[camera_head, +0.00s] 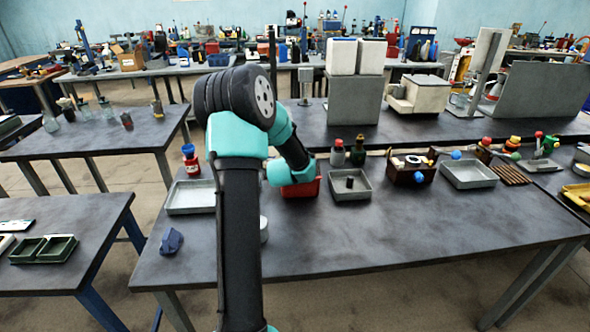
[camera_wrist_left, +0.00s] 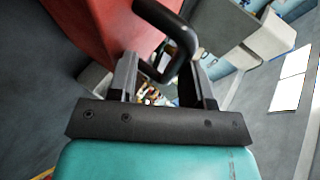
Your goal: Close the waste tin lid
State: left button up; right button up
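The red waste tin (camera_head: 303,189) stands on the table's back part in the head view, mostly hidden behind my left arm. In the left wrist view a large red surface (camera_wrist_left: 95,30), apparently of the tin, fills the upper left. A black looped handle (camera_wrist_left: 183,32) sticks out beside it. My left gripper (camera_wrist_left: 165,85) is open, its fingers apart. The handle's lower end overlaps the gap between them; I cannot tell whether it touches a finger. The head view hides these fingers behind the wrist, and the lid's angle is unclear. My right gripper is not in view.
A grey tray (camera_head: 191,197) and a red-and-blue bottle (camera_head: 191,160) are left of my arm. A grey tray with a black piece (camera_head: 338,193) stands right of the tin. A dark blue lump (camera_head: 171,241) lies front left. The table's front right is clear.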

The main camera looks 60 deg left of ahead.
pick_arm(q)
jog(key=v, duration=1.7)
jog(key=shift+d+r, duration=0.15)
